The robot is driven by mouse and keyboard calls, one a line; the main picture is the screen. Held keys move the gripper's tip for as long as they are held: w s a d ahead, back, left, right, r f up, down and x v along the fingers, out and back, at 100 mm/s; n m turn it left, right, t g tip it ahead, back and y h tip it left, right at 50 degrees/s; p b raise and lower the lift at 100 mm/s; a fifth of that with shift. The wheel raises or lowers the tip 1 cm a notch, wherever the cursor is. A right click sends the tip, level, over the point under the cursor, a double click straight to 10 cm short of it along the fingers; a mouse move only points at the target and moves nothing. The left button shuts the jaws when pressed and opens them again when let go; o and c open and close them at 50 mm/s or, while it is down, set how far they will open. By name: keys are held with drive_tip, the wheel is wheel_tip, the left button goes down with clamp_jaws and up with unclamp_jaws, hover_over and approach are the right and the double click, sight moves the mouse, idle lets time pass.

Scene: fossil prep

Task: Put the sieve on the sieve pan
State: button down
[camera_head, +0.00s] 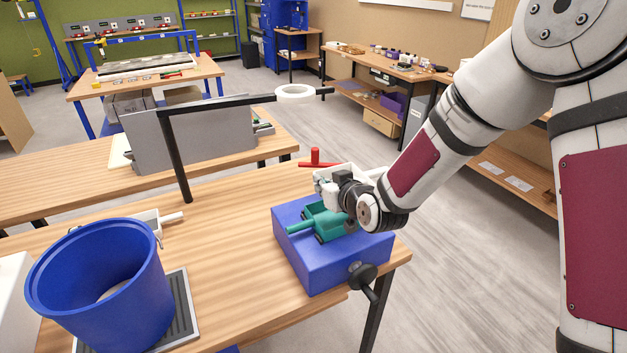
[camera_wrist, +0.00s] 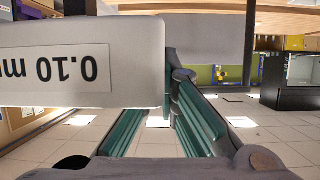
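Whether my fingers are closed on anything is not clear.
A red T-shaped handle (camera_head: 316,160) stands behind the blue unit. A big blue bucket (camera_head: 100,290) stands on a dark grey pad at left, with a white handled piece (camera_head: 150,222) behind it. A black stand arm holds a white ring (camera_head: 295,94). The table middle is clear.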

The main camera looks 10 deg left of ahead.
drive_tip(key=shift+s+a+r+n, duration=0.15)
drive_tip(key=shift+a+r, duration=0.15)
drive_tip(key=shift+a, duration=0.25)
drive_tip(key=shift+s+a+r+n, duration=0.15)
drive_tip(key=shift+a+r, duration=0.15)
drive_tip(key=shift+a, duration=0.25)
drive_tip(key=shift+g, duration=0.3)
drive_tip(key=b, duration=0.2)
hover_over(313, 217)
drive_tip(key=shift+f, duration=2.95)
drive_tip(key=shift+d+p, duration=0.1)
drive_tip(key=shift+p, duration=0.25)
drive_tip(key=shift+f, duration=0.65)
drive_tip(key=c, duration=1.7)
unclamp_jaws()
drive_tip(key=shift+s, duration=0.1)
